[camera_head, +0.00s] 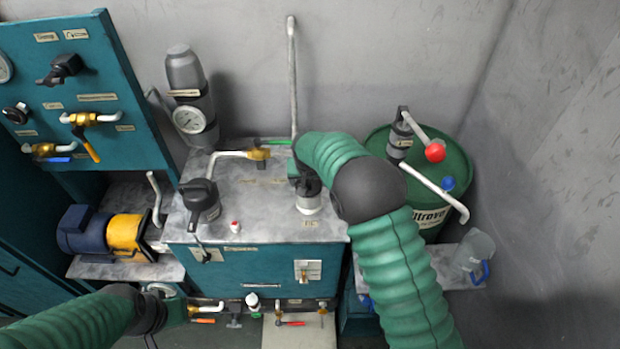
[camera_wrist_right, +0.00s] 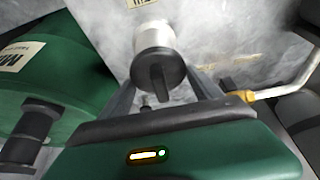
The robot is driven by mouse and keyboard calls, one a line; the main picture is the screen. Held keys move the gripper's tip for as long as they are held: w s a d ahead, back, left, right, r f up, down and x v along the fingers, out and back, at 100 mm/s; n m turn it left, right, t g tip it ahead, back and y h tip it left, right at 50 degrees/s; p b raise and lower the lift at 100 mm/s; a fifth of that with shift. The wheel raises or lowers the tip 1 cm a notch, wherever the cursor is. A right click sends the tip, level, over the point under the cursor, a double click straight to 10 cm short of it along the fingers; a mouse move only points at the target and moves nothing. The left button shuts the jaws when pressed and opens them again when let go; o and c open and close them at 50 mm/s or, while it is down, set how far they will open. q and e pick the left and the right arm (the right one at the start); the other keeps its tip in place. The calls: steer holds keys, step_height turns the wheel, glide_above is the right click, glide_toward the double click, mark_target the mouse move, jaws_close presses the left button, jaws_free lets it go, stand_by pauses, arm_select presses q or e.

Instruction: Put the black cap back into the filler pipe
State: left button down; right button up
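The black cap (camera_wrist_right: 158,72) has a short black stem that points back at my right gripper. In the head view the cap (camera_head: 309,185) sits at the top of the whitish filler pipe (camera_head: 309,205) on the grey tank top; how deep it sits I cannot tell. The pipe also shows in the right wrist view (camera_wrist_right: 154,37). My right gripper (camera_wrist_right: 160,85) has one finger on each side of the cap, both seeming to touch its rim. In the head view my arm partly hides this gripper (camera_head: 302,178). My left gripper (camera_head: 172,312) is low at the left; its fingertips are unclear.
A black-handled unit (camera_head: 201,200) and a brass-fitted pipe (camera_head: 258,154) stand on the tank top (camera_head: 262,190). A green drum (camera_head: 455,175) with a red-knobbed pump is at right. A clear jug (camera_head: 474,250) stands near the right wall. Valves (camera_head: 290,322) line the front below the tank.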

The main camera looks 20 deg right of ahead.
mark_target(307, 194)
steer(key=o, duration=0.4)
steer(key=shift+w+a, duration=0.2)
steer(key=shift+a, duration=0.25)
steer(key=shift+o, duration=0.2)
steer(key=shift+d, duration=0.75)
steer(key=shift+s+d, duration=0.1)
steer(key=shift+d, duration=0.1)
steer(key=shift+s+r, duration=0.1)
steer(key=shift+r, duration=0.25)
steer(key=a+b+v, duration=0.1)
steer(key=a+v, duration=0.1)
steer(key=v, duration=0.8)
arm_select(q)
steer(key=shift+w+f, duration=0.15)
steer(key=shift+f, duration=0.5)
arm_select(e)
steer(key=s+d+f+n+g, duration=0.1)
steer(key=s+f, duration=0.2)
steer(key=s, duration=1)
steer(key=s+d+f+n+y, duration=0.1)
steer(key=s+f, duration=0.3)
steer(key=s, duration=1)
steer(key=shift+s+d+f+n+g, duration=0.2)
steer(key=shift+s+d+n+g, duration=0.2)
steer(key=shift+n, duration=0.2)
